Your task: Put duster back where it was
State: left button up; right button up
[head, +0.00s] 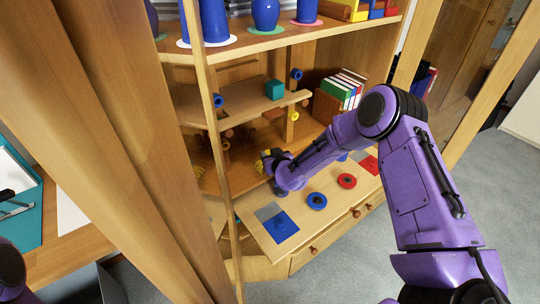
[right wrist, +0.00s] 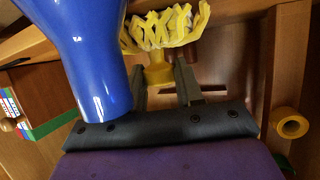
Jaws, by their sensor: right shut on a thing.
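My right gripper (head: 270,162) reaches into the wooden shelf unit, low in front of the middle shelf. In the right wrist view its jaws (right wrist: 162,82) are shut on the yellow neck of the duster, whose ruffled yellow head (right wrist: 165,27) sticks out beyond the fingers. In the head view only a small yellow part of the duster (head: 261,166) shows at the gripper. A smooth blue shape (right wrist: 95,60) passes close in front of the gripper body in the wrist view; I cannot tell what it belongs to. My left gripper is not in view.
A middle shelf (head: 235,105) with a teal cube (head: 275,89) and several coloured knobs lies just above. Blue vases (head: 265,15) stand on the top shelf. Books (head: 343,90) stand at the right. A thin post (head: 209,120) stands left.

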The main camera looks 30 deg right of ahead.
jog(key=o, duration=0.9)
jog(key=shift+f, duration=0.15)
jog(key=shift+o, duration=0.2)
jog(key=shift+s+a+r, duration=0.1)
jog(key=shift+s+r, duration=0.15)
jog(key=shift+r, duration=0.1)
jog(key=v, duration=1.1)
jog(key=shift+s+p, duration=0.2)
jog(key=shift+p, duration=0.2)
